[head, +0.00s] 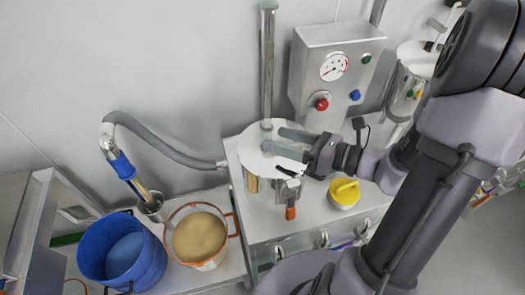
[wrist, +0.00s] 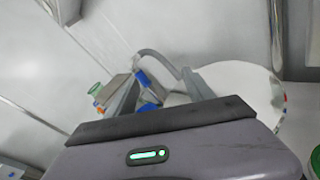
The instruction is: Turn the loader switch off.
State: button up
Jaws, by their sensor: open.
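A steel drum with a pale round lid (head: 262,163), joined to a grey hose, stands on the bench at the middle of the head view. I take it for the loader, but I am not certain. A small black piece (head: 288,172) and an orange-tipped part (head: 290,213) show on its front; I cannot tell whether either is the switch. My gripper (head: 273,140) is open and empty over the lid, its fingers pointing left. The wrist view shows the fingers (wrist: 140,58) apart, with the lid (wrist: 240,85) to their right. The switch's state is not readable.
A control box (head: 318,95) with a gauge and red, blue and green knobs stands behind. A blue bucket (head: 122,258) and a pot of tan powder (head: 199,236) are at lower left. A vertical pole (head: 267,70) rises behind the lid.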

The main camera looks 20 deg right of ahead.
jog(key=s+a+r+n+g+y, duration=0.1)
jog(key=s+a+n+g, duration=0.2)
jog(key=a+n+g, duration=0.1)
jog(key=shift+a+n, duration=0.9)
jog(key=shift+a, duration=0.15)
jog(key=shift+w, duration=0.1)
